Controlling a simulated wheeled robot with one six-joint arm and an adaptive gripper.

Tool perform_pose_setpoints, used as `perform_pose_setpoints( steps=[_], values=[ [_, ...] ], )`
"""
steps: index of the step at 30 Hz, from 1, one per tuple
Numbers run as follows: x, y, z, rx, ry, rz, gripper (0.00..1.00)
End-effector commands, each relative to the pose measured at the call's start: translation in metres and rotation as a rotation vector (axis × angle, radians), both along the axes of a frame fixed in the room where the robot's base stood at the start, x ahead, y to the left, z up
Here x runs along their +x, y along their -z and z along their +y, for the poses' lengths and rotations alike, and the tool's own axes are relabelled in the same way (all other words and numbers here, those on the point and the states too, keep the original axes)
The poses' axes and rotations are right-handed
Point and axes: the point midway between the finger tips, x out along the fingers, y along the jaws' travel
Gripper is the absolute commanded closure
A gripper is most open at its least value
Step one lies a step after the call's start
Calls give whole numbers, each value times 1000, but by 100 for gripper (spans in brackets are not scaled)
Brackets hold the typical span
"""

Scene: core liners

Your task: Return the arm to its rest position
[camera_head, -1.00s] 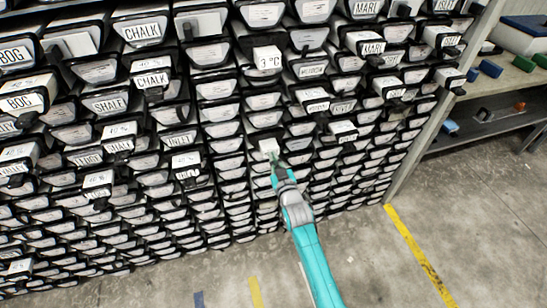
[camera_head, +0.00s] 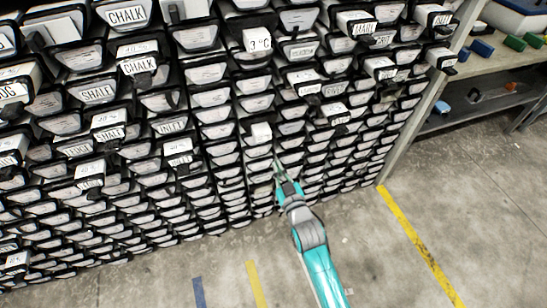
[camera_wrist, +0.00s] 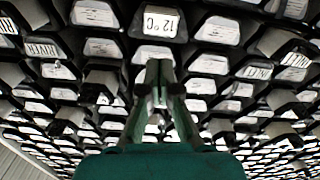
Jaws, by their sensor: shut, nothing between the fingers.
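My teal arm reaches up from the bottom of the head view, and my gripper (camera_head: 277,164) points at the rack of core liners. It is shut and empty. In the head view its tips are just below and right of a white-fronted liner (camera_head: 261,132) that sticks out of the rack; they look apart from it. In the wrist view my gripper (camera_wrist: 159,68) shows with its green fingers together, below a liner labelled "12 °C" (camera_wrist: 160,22). My green gripper body hides the bottom middle of that view.
Liners labelled CHALK (camera_head: 138,65), SHALE (camera_head: 97,94) and "3 °C" (camera_head: 260,40) stick out at several places. A bench (camera_head: 497,66) with coloured blocks stands at right. The concrete floor is open, with a yellow line (camera_head: 420,246) on it.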

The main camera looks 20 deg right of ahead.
Motion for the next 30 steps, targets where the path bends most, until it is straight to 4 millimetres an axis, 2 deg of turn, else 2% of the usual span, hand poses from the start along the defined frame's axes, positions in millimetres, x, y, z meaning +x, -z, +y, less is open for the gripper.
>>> perform_pose_setpoints(
  steps=[3, 6, 17, 20, 23, 30],
  values=[
    [-15, 1, 0, 0, 0, 1, 100],
    [-22, 0, 0, 0, 0, 0, 100],
    [-29, 1, 0, 0, 0, 1, 100],
    [-42, 7, 0, 4, 0, 9, 100],
    [-69, 17, 0, 13, 0, 26, 100],
    [-161, 38, 0, 42, 2, 77, 100]
  ],
)
